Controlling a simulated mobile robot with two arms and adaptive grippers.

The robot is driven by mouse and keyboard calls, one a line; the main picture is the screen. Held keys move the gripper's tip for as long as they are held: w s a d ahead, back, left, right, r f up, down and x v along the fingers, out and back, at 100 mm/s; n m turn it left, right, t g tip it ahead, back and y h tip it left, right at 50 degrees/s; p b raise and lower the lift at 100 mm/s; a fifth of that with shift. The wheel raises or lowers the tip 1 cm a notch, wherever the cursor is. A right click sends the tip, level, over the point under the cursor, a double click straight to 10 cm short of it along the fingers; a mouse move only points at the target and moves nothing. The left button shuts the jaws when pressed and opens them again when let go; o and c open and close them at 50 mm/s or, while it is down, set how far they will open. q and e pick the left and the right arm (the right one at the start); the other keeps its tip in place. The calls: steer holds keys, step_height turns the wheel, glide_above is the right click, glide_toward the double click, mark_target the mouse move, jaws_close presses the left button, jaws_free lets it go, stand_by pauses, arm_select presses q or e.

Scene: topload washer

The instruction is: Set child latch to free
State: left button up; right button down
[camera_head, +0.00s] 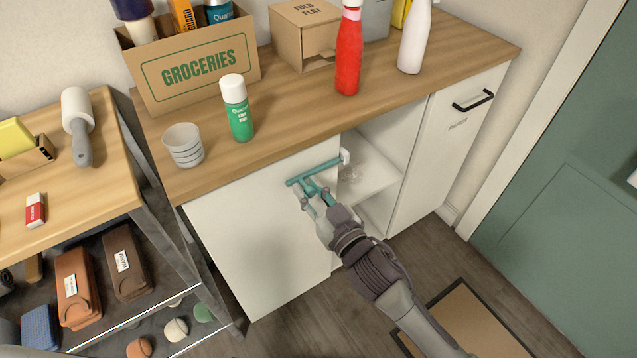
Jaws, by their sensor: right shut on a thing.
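A teal bar with a white end piece, which looks like the child latch (331,164), lies across the top right of the white cabinet door (250,225), just under the wooden counter edge. The white end reaches past the door's edge, beside the open compartment. My right gripper (311,188) comes up from the lower right and is shut on the teal bar near its middle. The fingers hide part of the bar, and I cannot tell its lock setting. My left gripper is not in view.
The open compartment with a white shelf (367,183) lies right of the door. A second door has a black handle (473,101). On the counter stand a green bottle (238,115), a cup (184,145), a red bottle (349,52) and a groceries box (195,68).

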steer(key=shift+s+a, duration=0.1)
steer(key=shift+a, duration=0.05)
steer(key=c, duration=0.9)
jaws_free()
steer(key=shift+a, duration=0.1)
steer(key=shift+s+d, duration=0.2)
steer(key=shift+d, duration=0.1)
steer(key=v, duration=1.1)
steer(key=shift+s, duration=0.2)
